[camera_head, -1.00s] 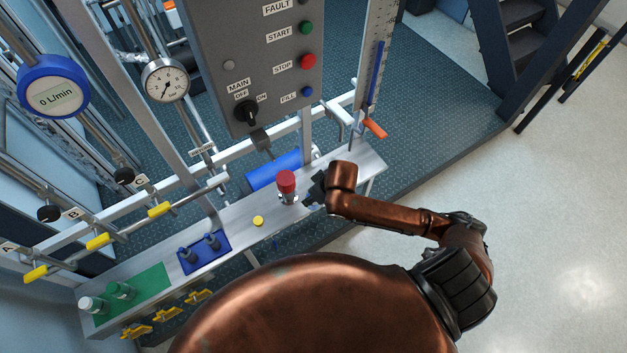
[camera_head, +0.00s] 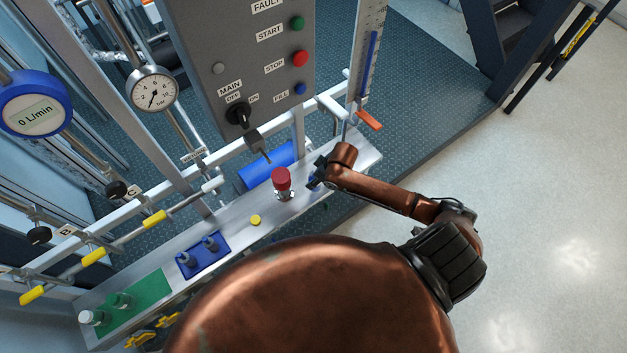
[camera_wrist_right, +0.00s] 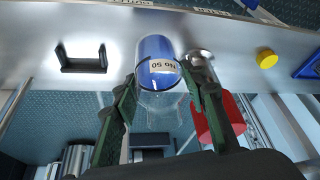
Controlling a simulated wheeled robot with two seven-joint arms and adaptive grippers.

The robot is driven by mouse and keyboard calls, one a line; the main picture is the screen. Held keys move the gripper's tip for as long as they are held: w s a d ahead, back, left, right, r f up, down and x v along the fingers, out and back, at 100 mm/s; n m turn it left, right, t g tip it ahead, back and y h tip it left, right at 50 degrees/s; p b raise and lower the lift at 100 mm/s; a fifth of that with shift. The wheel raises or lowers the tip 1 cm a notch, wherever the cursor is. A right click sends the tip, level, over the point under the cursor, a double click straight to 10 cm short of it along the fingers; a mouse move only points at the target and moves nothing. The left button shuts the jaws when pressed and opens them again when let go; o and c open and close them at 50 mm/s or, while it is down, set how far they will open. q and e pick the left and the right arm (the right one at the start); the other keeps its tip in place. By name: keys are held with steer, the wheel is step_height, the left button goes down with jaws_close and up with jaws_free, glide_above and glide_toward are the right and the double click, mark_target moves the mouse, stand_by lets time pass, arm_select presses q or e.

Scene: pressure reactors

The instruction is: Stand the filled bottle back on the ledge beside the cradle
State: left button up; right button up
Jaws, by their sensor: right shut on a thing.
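My right gripper (camera_head: 319,173) is over the ledge (camera_head: 360,158), just right of a red-topped metal fitting (camera_head: 281,180). In the right wrist view its two green fingers (camera_wrist_right: 159,82) are shut on a clear bottle (camera_wrist_right: 160,104) with a blue part and a white label (camera_wrist_right: 163,66). The bottle's blue end lies against the view of the ledge; I cannot tell whether it touches. A black U-shaped bracket (camera_wrist_right: 82,58), perhaps the cradle, is left of the bottle in the wrist view. In the head view the gripper mostly hides the bottle. My left gripper is not in view.
The red fitting (camera_wrist_right: 224,118) is close beside the right finger. A yellow button (camera_head: 255,220), blue holder (camera_head: 205,258) and green mat (camera_head: 140,305) lie along the ledge. A grey control panel (camera_head: 240,60) and orange-handled valve (camera_head: 369,121) stand behind.

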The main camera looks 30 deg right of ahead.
steer(key=w+f, duration=0.2)
steer(key=shift+w+d+f, duration=0.2)
steer(key=shift+d+f, duration=0.15)
steer(key=shift+d, duration=0.05)
step_height(320, 180, down, 3)
steer(key=shift+w+d+f+b, duration=0.1)
steer(key=shift+f+b, duration=0.1)
steer(key=shift+b, duration=0.35)
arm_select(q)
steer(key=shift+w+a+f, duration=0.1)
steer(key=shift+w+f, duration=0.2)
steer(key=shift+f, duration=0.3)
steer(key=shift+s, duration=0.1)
arm_select(e)
steer(key=o, duration=1.4)
steer(key=shift+f, duration=0.1)
steer(key=shift+o, duration=0.2)
arm_select(q)
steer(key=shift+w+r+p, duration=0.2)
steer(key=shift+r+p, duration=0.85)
steer(key=shift+p, duration=0.1)
arm_select(e)
steer(key=v, duration=1.2)
